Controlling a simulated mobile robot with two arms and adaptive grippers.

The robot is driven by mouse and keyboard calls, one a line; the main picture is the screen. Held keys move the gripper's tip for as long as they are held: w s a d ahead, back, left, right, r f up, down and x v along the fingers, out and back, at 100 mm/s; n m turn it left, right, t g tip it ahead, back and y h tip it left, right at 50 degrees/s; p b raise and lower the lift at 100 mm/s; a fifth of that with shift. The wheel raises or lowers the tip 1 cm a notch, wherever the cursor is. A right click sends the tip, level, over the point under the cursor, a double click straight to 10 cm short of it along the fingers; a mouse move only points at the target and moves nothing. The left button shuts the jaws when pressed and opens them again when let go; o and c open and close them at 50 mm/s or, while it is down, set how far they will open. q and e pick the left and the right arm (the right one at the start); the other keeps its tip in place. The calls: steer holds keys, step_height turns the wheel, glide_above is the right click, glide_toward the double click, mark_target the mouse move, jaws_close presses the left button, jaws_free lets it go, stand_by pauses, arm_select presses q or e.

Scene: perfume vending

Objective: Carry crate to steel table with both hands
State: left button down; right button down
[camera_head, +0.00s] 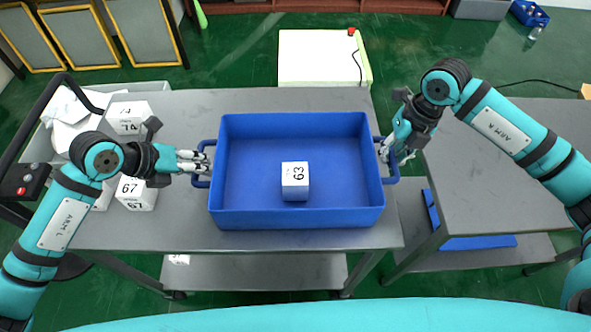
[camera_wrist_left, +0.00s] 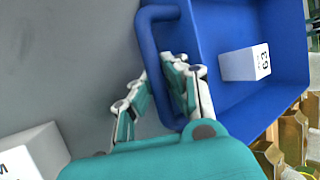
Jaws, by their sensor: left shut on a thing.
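The blue crate (camera_head: 295,219) is over the grey table (camera_head: 180,225), level and apparently resting on it. A white box marked 63 (camera_head: 295,182) lies inside the crate. My left gripper (camera_head: 204,164) is shut on the crate's left handle, with its fingers around the bar. In the left wrist view, the same gripper (camera_wrist_left: 170,90) grips the blue handle (camera_wrist_left: 148,45) beside the crate wall. My right gripper (camera_head: 393,154) is at the crate's right handle (camera_head: 391,180). Whether its fingers are closed on the handle is not clear.
White boxes marked 74 (camera_head: 128,117) and 67 (camera_head: 134,193) stand left of the crate. Another grey table (camera_head: 490,185) stands to the right, with a blue item (camera_head: 478,243) on its lower shelf. A white cabinet (camera_head: 318,58) is behind. Green floor shows between furniture.

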arm_select(q)
steer(key=shift+a, duration=0.1)
arm_select(e)
steer(key=shift+d+r, duration=0.1)
